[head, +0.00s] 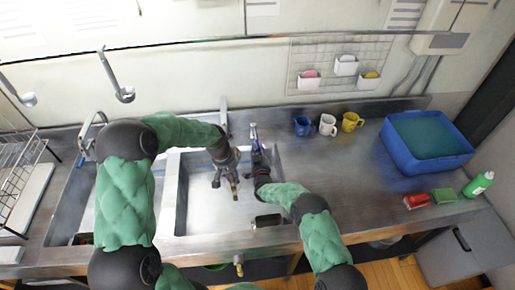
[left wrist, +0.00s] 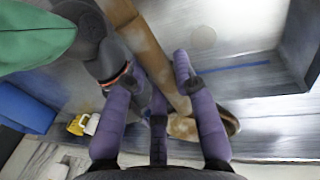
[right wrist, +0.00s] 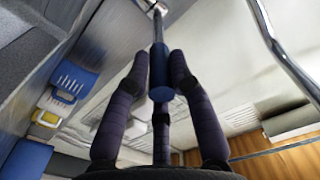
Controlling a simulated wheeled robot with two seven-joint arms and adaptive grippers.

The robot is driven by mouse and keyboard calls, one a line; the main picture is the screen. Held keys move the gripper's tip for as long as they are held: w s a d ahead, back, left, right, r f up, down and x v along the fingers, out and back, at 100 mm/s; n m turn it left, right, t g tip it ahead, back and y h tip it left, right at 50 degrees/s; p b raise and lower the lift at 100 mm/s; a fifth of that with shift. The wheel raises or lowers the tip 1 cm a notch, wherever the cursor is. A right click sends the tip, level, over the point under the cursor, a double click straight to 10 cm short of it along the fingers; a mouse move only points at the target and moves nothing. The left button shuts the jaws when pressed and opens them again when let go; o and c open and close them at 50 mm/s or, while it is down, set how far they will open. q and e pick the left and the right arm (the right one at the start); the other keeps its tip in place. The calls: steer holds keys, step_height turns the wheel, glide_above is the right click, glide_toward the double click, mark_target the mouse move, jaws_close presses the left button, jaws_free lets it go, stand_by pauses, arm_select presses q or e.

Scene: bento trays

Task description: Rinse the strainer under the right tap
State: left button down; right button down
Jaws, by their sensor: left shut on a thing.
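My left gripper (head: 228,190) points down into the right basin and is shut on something. In the left wrist view its purple fingers (left wrist: 157,78) have a brownish, dark-rimmed form (left wrist: 218,124) behind them. This may be the strainer, but its shape and mesh are not clear. In the head view the strainer cannot be made out at the fingertips. My right gripper (head: 258,153) is at the back of the basin by the right tap (head: 253,132). Its fingers (right wrist: 161,65) lie on both sides of a blue cylindrical part (right wrist: 161,82); whether they press it is unclear.
A metal cylinder (head: 267,221) lies at the basin's front edge. Several mugs (head: 328,125) and a blue tub (head: 396,158) stand to the right. A red item (head: 416,201), a green sponge (head: 444,196) and a green bottle (head: 478,184) sit near the right edge. The counter between is clear.

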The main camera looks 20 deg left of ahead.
steer(key=shift+w+d+r+n+g+y, duration=0.2)
steer(key=shift+w+d+n+g+y, duration=0.3)
steer(key=shift+d+n+y, duration=0.2)
steer(key=shift+w+d+r+n+g+y, duration=0.2)
steer(key=shift+w+d+n+g+y, duration=0.3)
steer(key=shift+y, duration=0.3)
steer(key=shift+w, duration=0.15)
steer(key=c, duration=1.1)
jaws_free()
steer(key=shift+f, duration=0.15)
steer(key=shift+s+d, duration=0.1)
steer(key=shift+s, duration=0.1)
steer(key=v, duration=1.2)
steer(key=shift+w, duration=0.1)
